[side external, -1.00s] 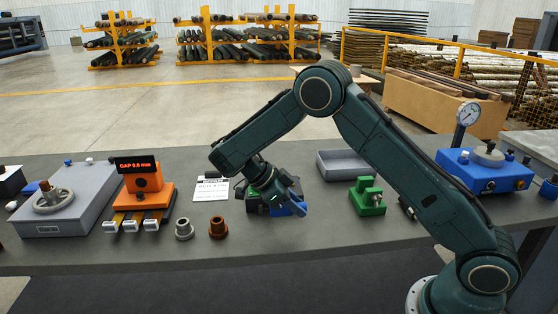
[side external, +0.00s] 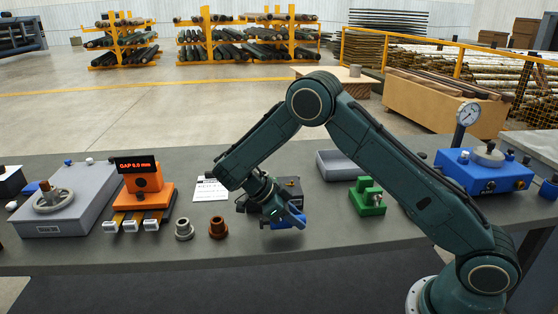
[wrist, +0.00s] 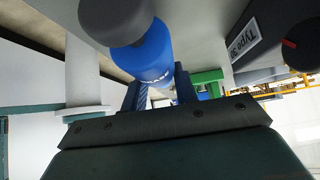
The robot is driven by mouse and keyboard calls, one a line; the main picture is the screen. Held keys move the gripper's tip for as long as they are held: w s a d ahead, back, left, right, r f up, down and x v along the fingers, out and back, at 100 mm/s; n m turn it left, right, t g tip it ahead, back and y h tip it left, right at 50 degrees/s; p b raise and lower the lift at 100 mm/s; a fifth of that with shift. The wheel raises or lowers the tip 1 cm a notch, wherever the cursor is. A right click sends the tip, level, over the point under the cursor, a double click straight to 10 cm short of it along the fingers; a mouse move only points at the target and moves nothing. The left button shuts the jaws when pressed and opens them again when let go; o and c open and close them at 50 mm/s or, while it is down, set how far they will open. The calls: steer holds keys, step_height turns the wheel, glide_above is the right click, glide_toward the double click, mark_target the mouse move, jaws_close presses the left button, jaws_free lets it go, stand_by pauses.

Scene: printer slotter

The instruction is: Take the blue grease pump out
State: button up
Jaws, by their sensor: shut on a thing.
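The blue grease pump (wrist: 152,58) is a blue cylinder with a grey end in the wrist view. It sits between the two fingers of my gripper (wrist: 160,88), which is shut on it. In the side view my gripper (side external: 291,212) hangs low in front of a black box (side external: 290,186), with the blue pump (side external: 284,223) partly hidden by the fingers. I cannot tell whether the pump touches the table.
A brown bushing (side external: 218,229) and a grey bushing (side external: 184,229) stand left of my gripper. An orange gauge unit (side external: 147,190) is farther left. A green fixture (side external: 367,196) and a grey tray (side external: 341,165) are to the right. The table front is clear.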

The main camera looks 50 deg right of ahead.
steer(key=shift+f, duration=1.05)
stand_by(0.4)
steer(key=o, duration=1.1)
steer(key=shift+c, duration=0.2)
steer(key=shift+v, duration=1.45)
steer(key=shift+r, duration=3.55)
